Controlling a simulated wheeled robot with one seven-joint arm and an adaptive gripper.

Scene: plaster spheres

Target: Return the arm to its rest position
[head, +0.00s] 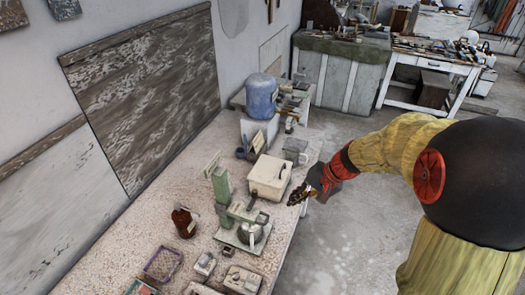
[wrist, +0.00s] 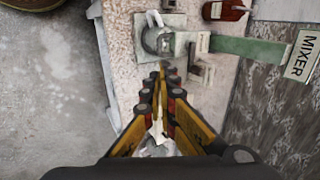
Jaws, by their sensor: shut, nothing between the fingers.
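My arm is yellow and red with a black joint, and it reaches in from the right in the head view. My gripper (head: 294,199) is dark and hangs over the front edge of the speckled workbench (head: 120,242). In the wrist view my gripper (wrist: 162,70) has its yellow and black fingers together, with nothing held between the tips. A mixer with a green column (head: 221,184) stands on the bench left of my gripper, with a round bowl (head: 250,234) at its base. The mixer also shows in the wrist view (wrist: 250,50), with a "MIXER" label.
A cream box (head: 268,178) stands just behind my gripper, and a blue water jug (head: 261,95) farther back. A brown bottle (head: 183,222) and a purple tray (head: 162,264) are at the near left. The concrete floor (head: 350,225) right of the bench is clear.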

